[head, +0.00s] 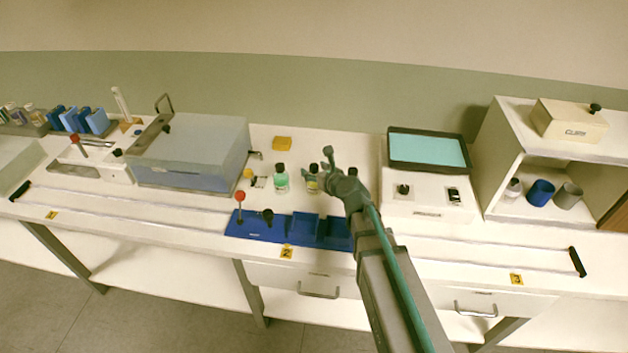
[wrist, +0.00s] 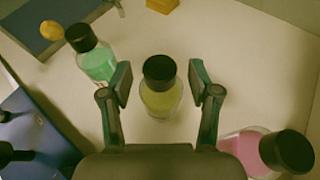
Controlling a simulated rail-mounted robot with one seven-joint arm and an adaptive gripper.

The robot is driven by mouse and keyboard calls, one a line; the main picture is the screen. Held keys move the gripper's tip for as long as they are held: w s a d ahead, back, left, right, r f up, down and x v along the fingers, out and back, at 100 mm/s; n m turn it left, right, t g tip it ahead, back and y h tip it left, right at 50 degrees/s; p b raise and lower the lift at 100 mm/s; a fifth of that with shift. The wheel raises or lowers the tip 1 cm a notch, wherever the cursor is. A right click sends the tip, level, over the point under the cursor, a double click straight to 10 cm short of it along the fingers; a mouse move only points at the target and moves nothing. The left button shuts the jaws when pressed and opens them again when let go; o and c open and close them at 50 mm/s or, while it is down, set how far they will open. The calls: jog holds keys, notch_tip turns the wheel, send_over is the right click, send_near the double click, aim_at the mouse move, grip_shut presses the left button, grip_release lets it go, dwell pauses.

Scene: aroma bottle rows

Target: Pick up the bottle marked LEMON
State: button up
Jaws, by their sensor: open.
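A bottle of yellow liquid with a black cap (wrist: 160,98) stands upright in the wrist view, framed between the two fingers of my gripper (wrist: 162,86). The fingers are apart on either side of it, with gaps showing. A green bottle (wrist: 97,62) stands to its left and a pink bottle (wrist: 245,148) to its lower right. No label can be read, so I cannot confirm LEMON. In the head view my gripper (head: 328,165) is beside the yellow bottle (head: 313,184), right of the green bottle (head: 281,180); the pink bottle is mostly hidden behind my arm.
A blue tray (head: 305,226) lies in front of the bottles. A large grey-lidded box (head: 190,145) stands left, and a device with a teal screen (head: 428,150) right. A yellow block (head: 282,143) lies behind. An open shelf (head: 505,135) stands far right.

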jog(key=shift+w+a+f, duration=0.2)
jog(key=shift+w+f, duration=0.05)
jog(key=shift+w, duration=0.1)
grip_shut()
jog(key=shift+s, duration=0.1)
jog(key=shift+r, duration=0.1)
dwell(0.3)
jog(key=shift+r, duration=0.45)
notch_tip(320, 180, up, 2)
jog(key=shift+r, duration=0.15)
jog(key=s+r+b, duration=0.4)
jog(key=s+r, duration=0.2)
jog(key=s, duration=0.1)
jog(key=shift+s+d+r+b, duration=0.15)
jog(key=shift+d+b, duration=0.25)
